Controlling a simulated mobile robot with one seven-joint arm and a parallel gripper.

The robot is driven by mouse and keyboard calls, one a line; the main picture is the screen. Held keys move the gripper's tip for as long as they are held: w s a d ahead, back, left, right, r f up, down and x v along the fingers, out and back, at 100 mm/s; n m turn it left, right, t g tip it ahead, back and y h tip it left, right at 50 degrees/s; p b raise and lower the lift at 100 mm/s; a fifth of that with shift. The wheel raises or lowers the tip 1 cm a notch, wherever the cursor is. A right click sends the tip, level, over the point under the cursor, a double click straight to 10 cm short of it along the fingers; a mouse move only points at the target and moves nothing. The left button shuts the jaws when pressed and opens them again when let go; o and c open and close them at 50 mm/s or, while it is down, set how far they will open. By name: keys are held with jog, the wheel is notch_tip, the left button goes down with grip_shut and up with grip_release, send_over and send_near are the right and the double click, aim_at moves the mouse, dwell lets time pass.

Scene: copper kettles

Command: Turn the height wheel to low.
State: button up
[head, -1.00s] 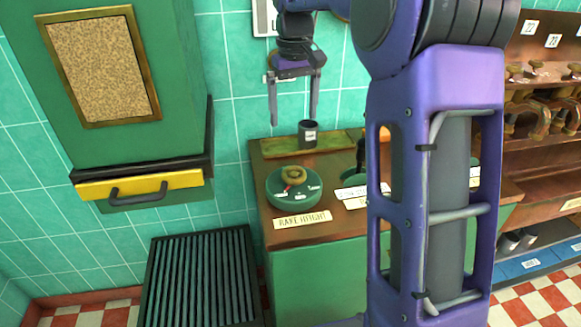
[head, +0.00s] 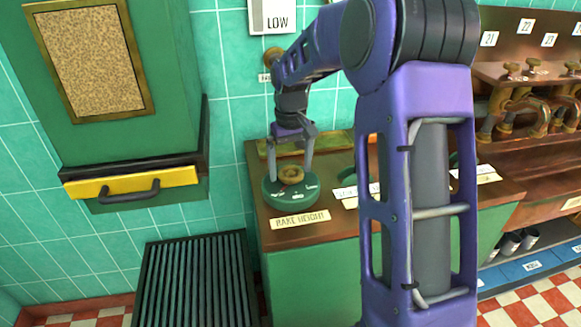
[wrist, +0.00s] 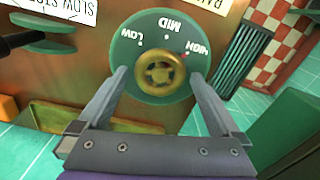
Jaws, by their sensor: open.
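The height wheel is a round brass knob (head: 291,175) on a green dial (head: 277,195), above a "RAKE HEIGHT" label (head: 300,219) on the counter. In the wrist view the knob (wrist: 160,73) sits at the centre of the dial (wrist: 150,25), marked LOW, MID and HIGH. A small red mark shows beside HIGH, partly hidden by the knob. My gripper (head: 290,168) is open and points down over the dial. In the wrist view its fingers (wrist: 158,76) stand on either side of the knob, with gaps showing.
A sign reading LOW (head: 277,18) hangs on the tiled wall. A second green dial is partly hidden behind my arm. A yellow drawer front (head: 132,183) and a dark slatted grate (head: 197,285) are at left. Shelves with brass fittings (head: 525,110) stand at right.

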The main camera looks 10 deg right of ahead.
jog(key=c, duration=1.2)
